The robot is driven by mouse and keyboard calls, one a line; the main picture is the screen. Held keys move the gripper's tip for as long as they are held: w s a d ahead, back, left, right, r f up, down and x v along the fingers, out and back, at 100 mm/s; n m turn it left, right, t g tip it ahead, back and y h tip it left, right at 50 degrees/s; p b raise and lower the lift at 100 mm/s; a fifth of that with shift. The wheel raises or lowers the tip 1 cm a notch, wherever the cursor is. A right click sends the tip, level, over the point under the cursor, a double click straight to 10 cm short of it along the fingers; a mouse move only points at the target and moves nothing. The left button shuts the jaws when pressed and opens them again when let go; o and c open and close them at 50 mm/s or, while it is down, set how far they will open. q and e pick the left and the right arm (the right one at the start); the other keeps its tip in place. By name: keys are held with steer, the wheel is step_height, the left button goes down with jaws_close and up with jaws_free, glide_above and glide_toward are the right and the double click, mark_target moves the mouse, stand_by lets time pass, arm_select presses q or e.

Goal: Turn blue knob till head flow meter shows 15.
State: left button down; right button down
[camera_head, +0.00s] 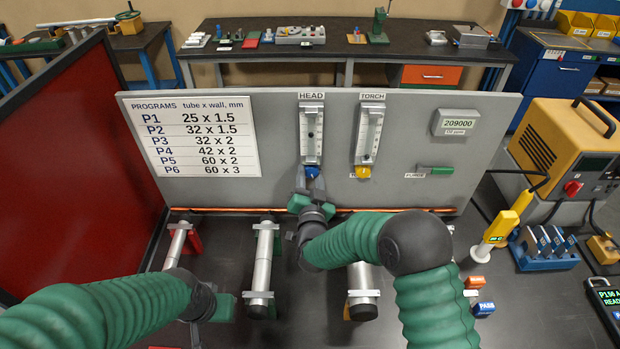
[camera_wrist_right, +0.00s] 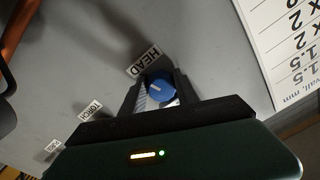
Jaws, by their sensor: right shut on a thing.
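The blue knob (camera_head: 312,172) sits at the foot of the HEAD flow meter (camera_head: 311,130) on the grey panel. My right gripper (camera_head: 309,183) reaches up to it and is shut on it. In the right wrist view the blue knob (camera_wrist_right: 161,87) with its white pointer line lies between the two fingers. A small dark float shows in the HEAD tube around mid-height, but the scale is too small to read. My left gripper (camera_head: 203,305) is low at the left, largely hidden by its own arm, and its fingers cannot be made out.
The TORCH flow meter (camera_head: 369,132) with its yellow knob (camera_head: 363,172) stands just right. A green PURGE handle (camera_head: 435,170) and a 209000 display (camera_head: 455,122) are farther right. Metal tubes (camera_head: 263,256) lie on the dark table below. A red screen (camera_head: 75,150) borders the left.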

stand_by(0.3)
steer(key=c, duration=1.2)
jaws_free()
steer(key=shift+o, duration=1.4)
steer(key=shift+s, duration=0.15)
steer(key=shift+s+f, duration=0.1)
steer(key=shift+s, duration=0.2)
steer(key=s+b, duration=0.3)
steer(key=s, duration=1.3)
steer(key=shift+d, duration=0.3)
steer(key=shift+f, duration=0.1)
